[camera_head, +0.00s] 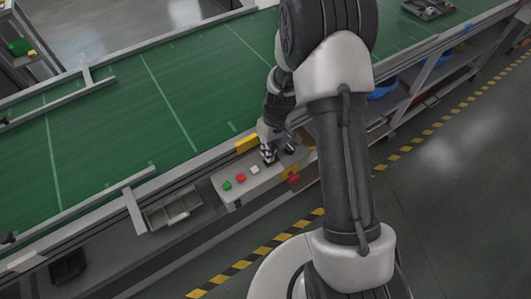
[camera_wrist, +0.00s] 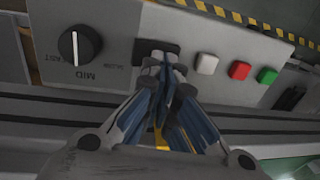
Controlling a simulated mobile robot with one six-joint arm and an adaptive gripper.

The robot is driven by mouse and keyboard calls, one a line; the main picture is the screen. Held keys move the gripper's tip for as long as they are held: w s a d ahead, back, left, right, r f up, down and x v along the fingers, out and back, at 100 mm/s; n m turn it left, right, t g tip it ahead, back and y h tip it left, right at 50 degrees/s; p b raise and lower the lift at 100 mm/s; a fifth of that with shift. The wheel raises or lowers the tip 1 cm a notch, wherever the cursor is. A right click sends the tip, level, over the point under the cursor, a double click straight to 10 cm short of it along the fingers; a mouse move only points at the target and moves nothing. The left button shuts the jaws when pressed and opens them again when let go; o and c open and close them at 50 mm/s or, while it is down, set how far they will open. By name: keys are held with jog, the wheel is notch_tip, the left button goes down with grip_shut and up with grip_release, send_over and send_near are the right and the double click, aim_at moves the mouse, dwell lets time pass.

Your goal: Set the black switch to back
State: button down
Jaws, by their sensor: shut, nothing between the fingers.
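The black switch (camera_wrist: 143,47) sits on a grey control panel (camera_wrist: 115,20), between a round dial and the white button in the wrist view. My gripper (camera_wrist: 160,66) is shut and empty, with its fingertips right at the switch. The fingers cover much of the switch, so its lever position is hidden, and I cannot tell whether they touch it. In the head view my gripper (camera_head: 268,156) is over the panel's top (camera_head: 256,186), and I cannot make out the switch beside it.
The panel carries a black dial (camera_wrist: 80,46) marked MID, plus white (camera_wrist: 206,63), red (camera_wrist: 240,71) and green (camera_wrist: 267,76) buttons close by. A green conveyor (camera_head: 130,100) runs behind it. A wire tray (camera_head: 170,209) lies to the left. Striped floor tape (camera_head: 250,258) runs in front.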

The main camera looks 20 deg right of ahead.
aim_at(263, 161)
notch_tip(263, 161, up, 14)
jog(key=a+p, duration=0.1)
jog(key=p, duration=0.3)
jog(key=shift+s+a, duration=0.3)
jog(key=shift+a, duration=0.1)
dwell(0.3)
jog(key=s+r+m+t+b, duration=0.1)
jog(key=s+r, duration=0.3)
jog(key=r, duration=0.2)
jog(key=s+r+t+b, duration=0.1)
jog(key=s+r, duration=0.3)
jog(key=r, duration=0.3)
jog(key=s+d+r+m+t+h+b, duration=0.1)
jog(key=s+r+m+t+b, duration=0.1)
jog(key=s, duration=1.3)
jog(key=shift+s+d+r+m+t+h+b, duration=0.2)
jog(key=shift+d+r+m+t+h+b, duration=0.1)
jog(key=shift+r+t+b, duration=0.3)
